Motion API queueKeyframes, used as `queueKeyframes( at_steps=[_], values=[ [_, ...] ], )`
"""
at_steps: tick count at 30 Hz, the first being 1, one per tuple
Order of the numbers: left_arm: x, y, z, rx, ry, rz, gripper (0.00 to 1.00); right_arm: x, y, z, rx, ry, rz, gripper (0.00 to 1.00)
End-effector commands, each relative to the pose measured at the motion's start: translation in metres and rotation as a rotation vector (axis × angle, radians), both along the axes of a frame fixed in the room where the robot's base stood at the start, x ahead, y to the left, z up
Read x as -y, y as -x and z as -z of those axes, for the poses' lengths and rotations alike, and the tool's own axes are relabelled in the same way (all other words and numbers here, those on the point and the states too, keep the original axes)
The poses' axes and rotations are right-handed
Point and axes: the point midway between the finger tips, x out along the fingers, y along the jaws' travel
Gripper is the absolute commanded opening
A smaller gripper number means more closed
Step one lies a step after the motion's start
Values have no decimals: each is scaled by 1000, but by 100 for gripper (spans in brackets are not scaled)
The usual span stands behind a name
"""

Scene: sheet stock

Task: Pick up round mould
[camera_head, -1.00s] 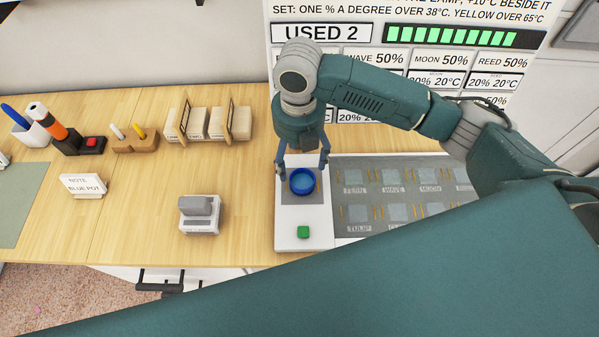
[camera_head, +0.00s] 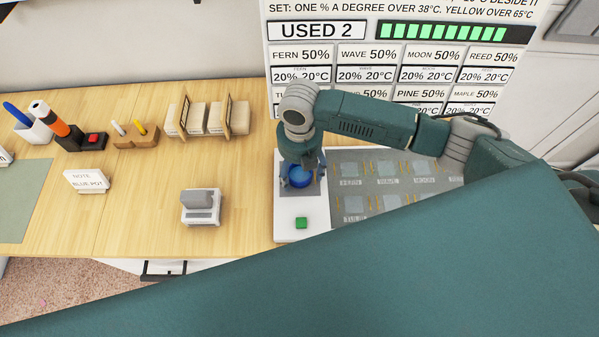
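A small round blue pot-like thing (camera_head: 299,178) sits on the grey pad of a white device, partly hidden under my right gripper. I cannot tell for sure whether it is the round mould; no other clearly round mould shows. My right gripper (camera_head: 302,177) points down over it, its fingers spread to the left and right of it. Whether the fingers touch it cannot be seen. My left gripper is not in view.
The white device (camera_head: 288,228) has a green button (camera_head: 301,223) in front and a grey panel of labelled squares (camera_head: 390,168) at right. A grey-topped block (camera_head: 201,207), a note card (camera_head: 86,181) and wooden racks stand to the left. Bare wood lies between them.

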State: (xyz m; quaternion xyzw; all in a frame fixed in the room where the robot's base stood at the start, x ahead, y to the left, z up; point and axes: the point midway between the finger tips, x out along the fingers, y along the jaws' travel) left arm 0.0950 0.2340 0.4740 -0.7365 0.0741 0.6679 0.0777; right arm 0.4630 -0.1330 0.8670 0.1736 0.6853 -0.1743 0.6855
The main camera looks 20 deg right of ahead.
Motion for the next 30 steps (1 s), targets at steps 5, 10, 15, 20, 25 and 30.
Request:
queueKeyframes(
  at_steps=[5,10,15,20,25,30],
  values=[
    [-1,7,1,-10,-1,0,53,0,0,0,0,0,0,28],
    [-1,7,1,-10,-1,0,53,0,0,-1,0,0,0,19],
    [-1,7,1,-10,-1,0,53,0,0,-2,0,0,0,19],
    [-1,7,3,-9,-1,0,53,-1,-1,-12,2,-2,-1,19],
    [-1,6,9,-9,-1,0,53,-1,-2,-39,5,-3,-1,19],
    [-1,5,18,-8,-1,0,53,-1,-3,-86,9,-2,-2,19]
  ],
)
